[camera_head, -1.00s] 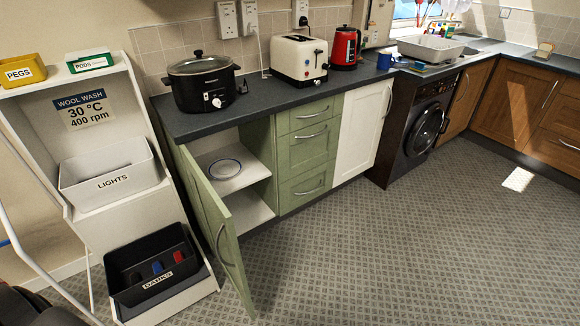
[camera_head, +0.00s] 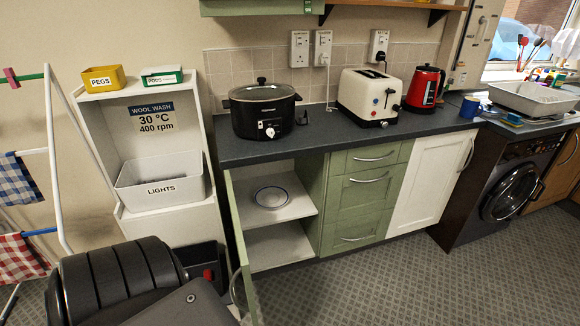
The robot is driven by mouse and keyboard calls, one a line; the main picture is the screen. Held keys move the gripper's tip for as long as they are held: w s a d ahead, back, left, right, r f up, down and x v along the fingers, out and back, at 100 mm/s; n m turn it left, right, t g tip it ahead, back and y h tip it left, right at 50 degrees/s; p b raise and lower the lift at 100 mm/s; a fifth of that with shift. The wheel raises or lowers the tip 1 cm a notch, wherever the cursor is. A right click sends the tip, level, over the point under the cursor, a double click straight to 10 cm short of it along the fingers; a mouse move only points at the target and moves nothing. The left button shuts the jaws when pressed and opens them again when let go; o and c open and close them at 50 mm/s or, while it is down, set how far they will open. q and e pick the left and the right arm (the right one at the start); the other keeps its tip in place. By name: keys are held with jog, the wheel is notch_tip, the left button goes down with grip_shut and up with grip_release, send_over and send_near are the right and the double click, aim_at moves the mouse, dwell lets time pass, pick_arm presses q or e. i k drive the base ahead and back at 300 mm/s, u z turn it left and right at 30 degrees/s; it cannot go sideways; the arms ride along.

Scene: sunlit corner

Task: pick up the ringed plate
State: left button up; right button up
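The ringed plate (camera_head: 271,197) is white with a dark blue ring. It lies flat on the upper shelf (camera_head: 297,208) inside the open base cabinet, below the slow cooker. The green cabinet door (camera_head: 240,262) stands swung open toward me on the left of the opening. Nothing else shows on that shelf. A dark, rounded part of my own arm fills the lower left of the picture. Neither of my grippers shows, so nothing can be told of their fingers.
A black slow cooker (camera_head: 263,108), a toaster (camera_head: 369,97) and a red kettle (camera_head: 424,87) stand on the worktop (camera_head: 330,139). A white LIGHTS bin (camera_head: 160,184) is on the stand to the left, beside a drying rack (camera_head: 56,150). The patterned floor (camera_head: 380,285) is clear on the right.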

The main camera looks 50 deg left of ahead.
aim_at(269, 197)
jog(key=u, duration=0.05)
jog(key=i, duration=2.55)
jog(key=u, duration=2.65)
